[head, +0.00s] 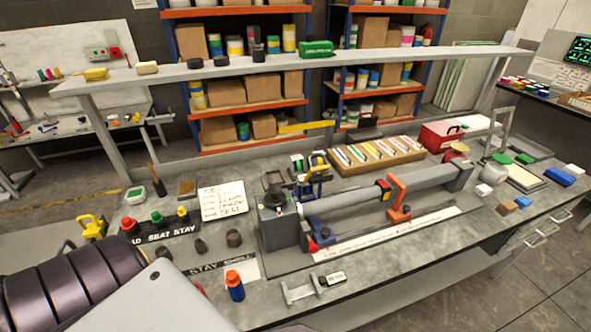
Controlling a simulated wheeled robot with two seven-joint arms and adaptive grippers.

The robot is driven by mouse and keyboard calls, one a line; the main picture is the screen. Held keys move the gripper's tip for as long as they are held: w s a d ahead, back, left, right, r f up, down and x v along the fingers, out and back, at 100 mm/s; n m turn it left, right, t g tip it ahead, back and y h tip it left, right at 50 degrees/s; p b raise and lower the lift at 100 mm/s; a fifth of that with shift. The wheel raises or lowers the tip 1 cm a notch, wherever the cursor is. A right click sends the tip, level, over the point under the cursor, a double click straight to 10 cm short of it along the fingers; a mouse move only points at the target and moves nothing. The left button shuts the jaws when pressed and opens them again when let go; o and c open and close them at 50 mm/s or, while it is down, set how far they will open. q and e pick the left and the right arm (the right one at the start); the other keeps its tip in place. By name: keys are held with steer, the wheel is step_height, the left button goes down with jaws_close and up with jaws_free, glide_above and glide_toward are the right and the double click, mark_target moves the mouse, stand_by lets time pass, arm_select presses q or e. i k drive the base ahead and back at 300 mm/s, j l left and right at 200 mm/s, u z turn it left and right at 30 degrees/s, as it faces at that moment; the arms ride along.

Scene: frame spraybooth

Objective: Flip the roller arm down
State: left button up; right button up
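A long grey tube-like fixture (345,203) lies on the bench from the middle to the right. An orange bent arm (398,192) stands raised at the tube's near side, its top reaching above the tube; it looks like the roller arm. A blue bracket with a red knob (320,235) sits at the fixture's near left end. A grey block with a dark round knob (275,205) forms the left end. Dark ribbed and grey parts of my own body fill the lower left corner. Neither gripper's fingers show, and nothing is seen touching the orange arm.
A blue bottle with an orange cap (234,285) and a small metal bracket (300,289) stand near the front edge. Several coloured buttons line a labelled panel (160,230) at left. A tray of coloured strips (375,155) lies behind the tube. A raised shelf (290,66) spans the back.

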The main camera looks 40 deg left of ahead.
mark_target(315, 180)
steer(key=j+u, duration=0.15)
steer(key=u, duration=0.25)
steer(key=j+u, duration=0.15)
steer(key=u, duration=0.3)
